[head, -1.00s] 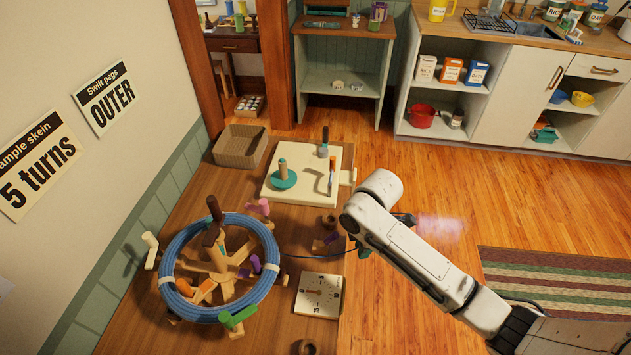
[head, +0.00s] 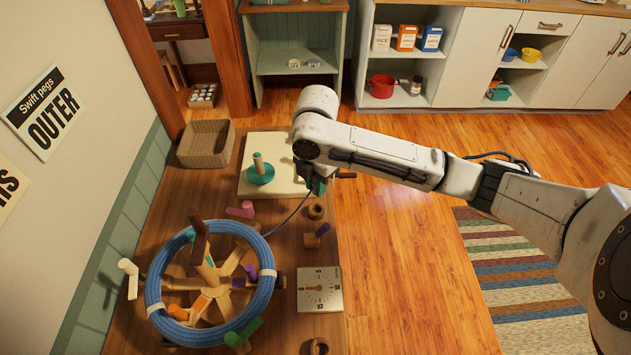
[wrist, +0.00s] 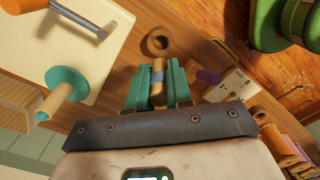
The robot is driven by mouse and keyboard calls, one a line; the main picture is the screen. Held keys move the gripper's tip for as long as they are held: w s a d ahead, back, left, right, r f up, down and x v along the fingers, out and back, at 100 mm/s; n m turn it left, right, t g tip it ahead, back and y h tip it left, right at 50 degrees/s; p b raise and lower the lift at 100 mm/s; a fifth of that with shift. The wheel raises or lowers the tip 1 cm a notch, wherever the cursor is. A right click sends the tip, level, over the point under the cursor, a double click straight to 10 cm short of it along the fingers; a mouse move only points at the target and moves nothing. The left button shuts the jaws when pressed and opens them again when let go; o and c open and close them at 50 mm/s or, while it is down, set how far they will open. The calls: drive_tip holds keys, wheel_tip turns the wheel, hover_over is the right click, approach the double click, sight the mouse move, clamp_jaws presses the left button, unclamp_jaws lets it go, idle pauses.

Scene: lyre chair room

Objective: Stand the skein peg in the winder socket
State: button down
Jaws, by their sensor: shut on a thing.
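My gripper (wrist: 157,88) has teal fingers shut on a wooden peg with a blue band (wrist: 158,72). In the head view my gripper (head: 319,186) is at the near right corner of the cream winder board (head: 255,190); my arm hides the held peg there. On the board a wooden post rises from a teal disc (head: 261,174); it also shows in the wrist view (wrist: 66,87), beside a grey crank with a wooden handle (wrist: 85,22). A wooden ring with a round hole (head: 316,211) stands on the table near my gripper. I cannot tell which opening is the winder socket.
A spoked wooden wheel carries a blue skein (head: 156,270) and several coloured pegs at the table's left. A purple-ended peg (head: 322,230), a dial card (head: 319,290) and another wooden ring (head: 319,346) lie near the right edge. A wicker basket (head: 205,145) stands behind.

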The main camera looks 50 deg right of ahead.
drive_tip(key=shift+r, duration=0.15)
drive_tip(key=shift+f+b, duration=2.05)
drive_tip(key=shift+f, duration=0.95)
drive_tip(key=shift+f, duration=0.9)
drive_tip(key=c, duration=0.9)
unclamp_jaws()
drive_tip(key=shift+c, duration=0.2)
wheel_tip(320, 180, up, 11)
drive_tip(key=shift+f, duration=0.1)
